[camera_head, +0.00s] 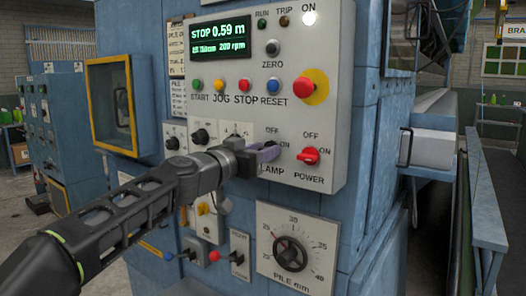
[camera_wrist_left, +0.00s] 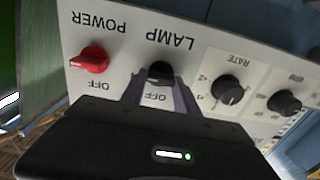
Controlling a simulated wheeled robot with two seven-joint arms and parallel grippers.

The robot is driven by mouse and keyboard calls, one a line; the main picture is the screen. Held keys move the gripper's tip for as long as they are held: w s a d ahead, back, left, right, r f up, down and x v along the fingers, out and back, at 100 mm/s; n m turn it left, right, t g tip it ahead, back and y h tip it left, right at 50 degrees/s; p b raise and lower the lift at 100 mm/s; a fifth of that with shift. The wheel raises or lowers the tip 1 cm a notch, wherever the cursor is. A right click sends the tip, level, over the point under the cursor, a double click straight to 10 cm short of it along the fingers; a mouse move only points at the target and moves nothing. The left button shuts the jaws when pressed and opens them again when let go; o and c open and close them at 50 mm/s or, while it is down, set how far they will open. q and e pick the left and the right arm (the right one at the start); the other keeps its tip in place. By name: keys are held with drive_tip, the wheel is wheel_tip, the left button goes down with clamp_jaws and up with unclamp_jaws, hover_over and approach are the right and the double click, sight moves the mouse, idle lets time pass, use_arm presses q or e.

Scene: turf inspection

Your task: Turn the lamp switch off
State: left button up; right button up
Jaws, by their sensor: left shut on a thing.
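The lamp switch (camera_wrist_left: 160,72) is a black rotary knob above the LAMP lettering on the pale control panel (camera_head: 225,135). My left gripper (camera_head: 268,153) reaches it from the left and is shut on the knob. In the left wrist view, which is upside down, the two fingers of the gripper (camera_wrist_left: 160,88) stand on either side of the knob, with the OFF label showing between them. In the head view the fingers hide the knob. I cannot tell which way its pointer is turned. My right gripper is not in view.
The red power switch (camera_head: 308,156) sits just right of the lamp switch, and shows in the left wrist view (camera_wrist_left: 90,60). A red emergency button (camera_head: 313,87) is above. A pile dial (camera_head: 291,253) is below. Black rate knobs (camera_wrist_left: 228,89) are beside the lamp knob.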

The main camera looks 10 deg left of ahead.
use_arm(q)
drive_tip(key=shift+n, duration=0.5)
clamp_jaws()
drive_tip(key=n, duration=1.7)
drive_tip(key=shift+w+a+f, duration=0.1)
drive_tip(key=shift+a+f, duration=0.15)
drive_tip(key=o, duration=1.2)
unclamp_jaws()
drive_tip(key=shift+b, duration=0.3)
